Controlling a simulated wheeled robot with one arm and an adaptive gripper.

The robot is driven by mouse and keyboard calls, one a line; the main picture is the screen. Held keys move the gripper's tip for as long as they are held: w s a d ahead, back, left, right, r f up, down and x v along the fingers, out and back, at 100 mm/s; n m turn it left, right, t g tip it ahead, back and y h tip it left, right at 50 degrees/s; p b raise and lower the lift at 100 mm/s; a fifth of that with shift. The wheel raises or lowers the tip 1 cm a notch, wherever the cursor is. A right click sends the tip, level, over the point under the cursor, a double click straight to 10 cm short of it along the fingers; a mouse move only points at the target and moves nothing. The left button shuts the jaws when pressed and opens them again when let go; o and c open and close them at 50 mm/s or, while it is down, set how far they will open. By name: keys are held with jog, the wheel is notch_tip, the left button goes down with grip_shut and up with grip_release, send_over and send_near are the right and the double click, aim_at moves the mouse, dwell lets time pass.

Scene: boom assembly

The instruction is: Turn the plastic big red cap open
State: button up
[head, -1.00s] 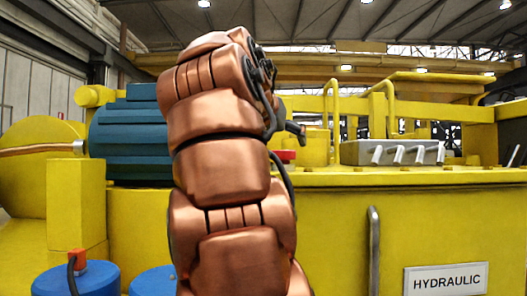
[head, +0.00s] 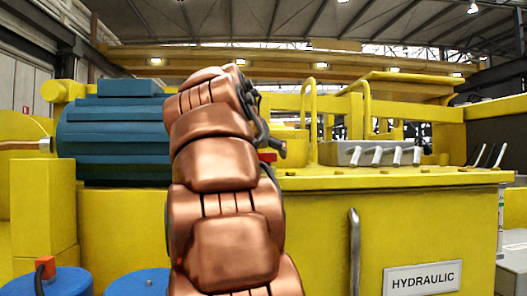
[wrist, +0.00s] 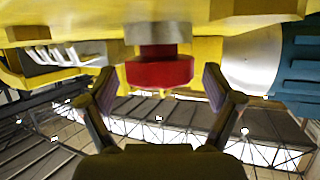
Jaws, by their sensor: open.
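The red cap (wrist: 158,72) sits on a grey neck (wrist: 150,34) on the yellow machine. The wrist view is upside down, so the cap hangs from the top there. In the head view, only a small part of the cap (head: 267,157) shows beside my copper arm. My gripper (wrist: 158,84) is open, with one finger on each side of the cap and a visible gap on both sides. I cannot tell how deep the cap lies between the fingers. In the head view my arm hides most of the gripper; a dark part (head: 276,147) shows just above the cap.
A blue ribbed motor (head: 112,140) stands left of my arm. A grey lever block (head: 345,153) and yellow handrails (head: 313,120) stand to the right. A grey handle (head: 354,250) and a HYDRAULIC sign (head: 422,277) are on the front wall. Blue round lids (head: 50,284) are low at left.

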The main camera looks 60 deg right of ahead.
jog(key=shift+d+f, duration=0.1)
jog(key=shift+d, duration=0.2)
jog(key=shift+c, duration=0.3)
jog(key=c, duration=1.1)
jog(key=shift+n+t, duration=0.4)
jog(key=shift+t, duration=0.1)
jog(key=n+t+y+p, duration=0.1)
jog(key=n+t+y, duration=0.1)
jog(key=n+t, duration=0.1)
jog(key=shift+w+n+t+y, duration=0.1)
jog(key=shift+n+t+y, duration=0.2)
jog(key=shift+n+t, duration=0.15)
jog(key=shift+n+t+y, duration=1.45)
jog(key=shift+n+y, duration=0.05)
jog(key=shift+n, duration=0.25)
jog(key=shift+n+y, duration=0.4)
